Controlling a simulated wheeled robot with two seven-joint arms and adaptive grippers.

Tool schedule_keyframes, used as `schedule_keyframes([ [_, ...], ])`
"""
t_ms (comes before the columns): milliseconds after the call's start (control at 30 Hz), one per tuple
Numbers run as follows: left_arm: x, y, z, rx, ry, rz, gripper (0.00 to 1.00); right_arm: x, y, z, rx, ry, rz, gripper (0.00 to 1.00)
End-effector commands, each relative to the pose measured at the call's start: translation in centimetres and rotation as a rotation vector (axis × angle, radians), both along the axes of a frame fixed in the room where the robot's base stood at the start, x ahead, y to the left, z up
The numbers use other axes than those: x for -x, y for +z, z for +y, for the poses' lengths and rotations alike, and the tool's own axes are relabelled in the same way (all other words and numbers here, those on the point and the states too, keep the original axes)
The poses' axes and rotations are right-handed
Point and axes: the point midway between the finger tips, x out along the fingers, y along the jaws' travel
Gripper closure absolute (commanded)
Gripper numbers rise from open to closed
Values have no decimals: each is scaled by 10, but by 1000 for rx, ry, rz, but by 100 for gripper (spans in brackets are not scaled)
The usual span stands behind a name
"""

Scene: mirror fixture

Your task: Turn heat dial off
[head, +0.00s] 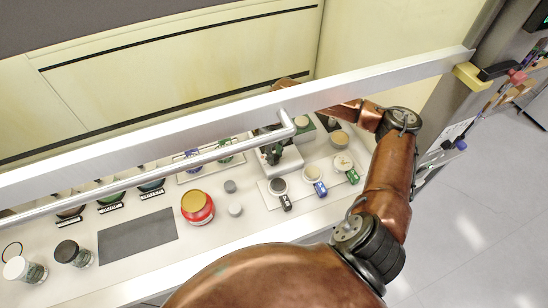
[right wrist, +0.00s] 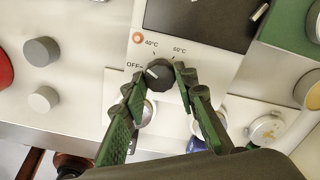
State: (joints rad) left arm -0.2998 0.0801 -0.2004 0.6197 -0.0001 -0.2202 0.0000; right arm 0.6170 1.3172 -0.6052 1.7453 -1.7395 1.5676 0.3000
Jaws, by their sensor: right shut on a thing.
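The heat dial (right wrist: 163,73) is a dark round knob on a white heater panel (right wrist: 215,68), seen in the right wrist view. OFF, 40°C and 60°C are printed around it. Its white pointer mark faces left and slightly up, toward the OFF mark. An orange-red lamp (right wrist: 138,38) shows above it. My right gripper (right wrist: 160,79) is shut on the dial, one green-padded finger on each side. In the head view, the right gripper (head: 271,146) is at the heater (head: 285,165), where the dial is too small to read. My left gripper is out of view.
A metal rail (head: 200,150) crosses above the counter in the head view, partly hiding the heater area. A red jar (head: 197,207), grey knobs (head: 230,186) and several labelled cups (head: 313,172) stand nearby. A dark grey mat (head: 138,236) lies bare at the left.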

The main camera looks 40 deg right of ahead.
Motion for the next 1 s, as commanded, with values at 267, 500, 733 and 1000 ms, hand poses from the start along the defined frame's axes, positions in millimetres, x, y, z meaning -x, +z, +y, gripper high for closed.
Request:
schedule_keyframes([
  [267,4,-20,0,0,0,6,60,-1,-2,-1,2,241,-3,98],
  [500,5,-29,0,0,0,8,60,-1,-1,-1,1,394,-2,98],
  [733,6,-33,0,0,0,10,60,-1,0,-1,2,475,-3,98],
  [1000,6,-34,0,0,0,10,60,-1,1,-1,2,504,-3,97],
])
